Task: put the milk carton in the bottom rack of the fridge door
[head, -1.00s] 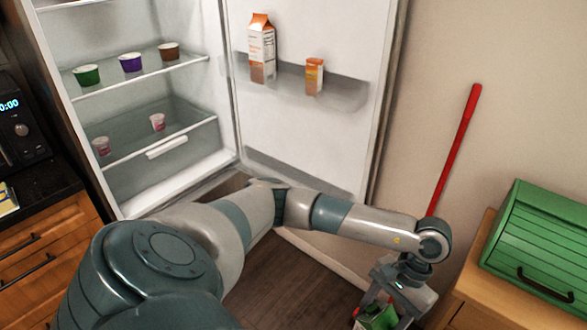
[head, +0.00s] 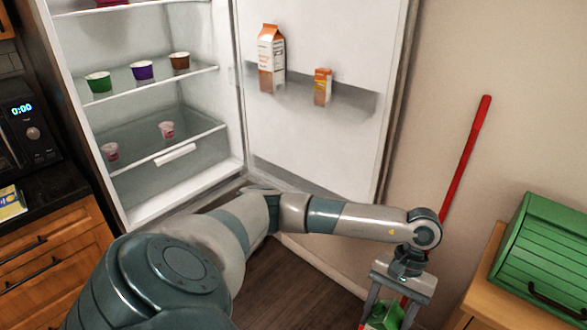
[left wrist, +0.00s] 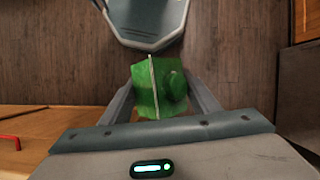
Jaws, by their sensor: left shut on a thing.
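The green milk carton (head: 384,314) is at the bottom edge of the head view, partly cut off. My left gripper (head: 382,308) is shut on it, with one finger on each side. The left wrist view shows the carton's green top with a pale ridge and a round green cap (left wrist: 174,86), between my fingers above the wood floor. The fridge door (head: 320,40) stands open. Its bottom rack (head: 300,180) is low on the door, partly hidden behind my left arm, and its visible part looks empty. My right gripper is not in view.
The upper door rack (head: 345,100) holds an orange-and-white carton (head: 271,60) and a small orange carton (head: 322,87). Several cups stand on the fridge shelves. A red pole (head: 466,155) leans by the wall, near a green bread box (head: 545,255) on a wooden cabinet.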

